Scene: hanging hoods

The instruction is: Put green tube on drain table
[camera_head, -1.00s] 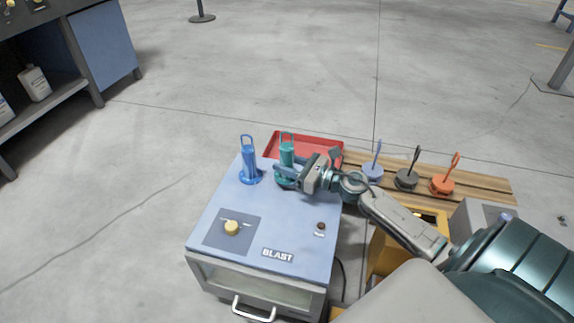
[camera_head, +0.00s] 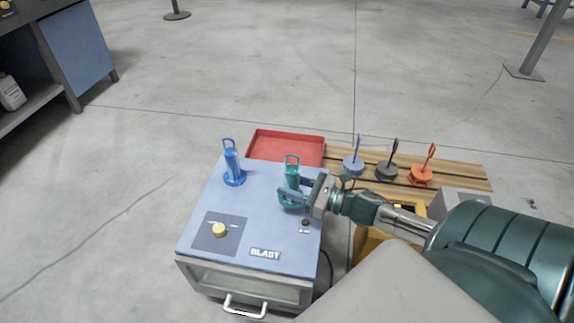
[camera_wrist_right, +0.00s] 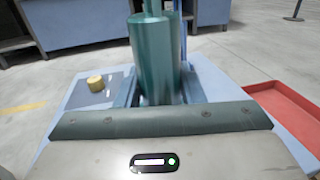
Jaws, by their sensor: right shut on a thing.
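The green tube (camera_head: 292,172) has a loop handle on top and stands upright over the right part of the blue blast cabinet's top (camera_head: 205,205). My right gripper (camera_head: 290,194) is shut on the green tube. The tube also fills the middle of the right wrist view (camera_wrist_right: 155,55), between the fingers. I cannot tell whether its base touches the cabinet top. A blue tube (camera_head: 232,165) stands at the cabinet's back left. My left gripper is not in view. I cannot tell which surface is the drain table.
A red tray (camera_head: 287,147) lies behind the cabinet. A wooden slatted surface (camera_head: 465,179) to the right bears blue (camera_head: 354,167), dark grey (camera_head: 387,171) and orange (camera_head: 422,174) hooked pieces. A yellow knob (camera_head: 220,230) sits on the cabinet's front left. Open floor lies at left.

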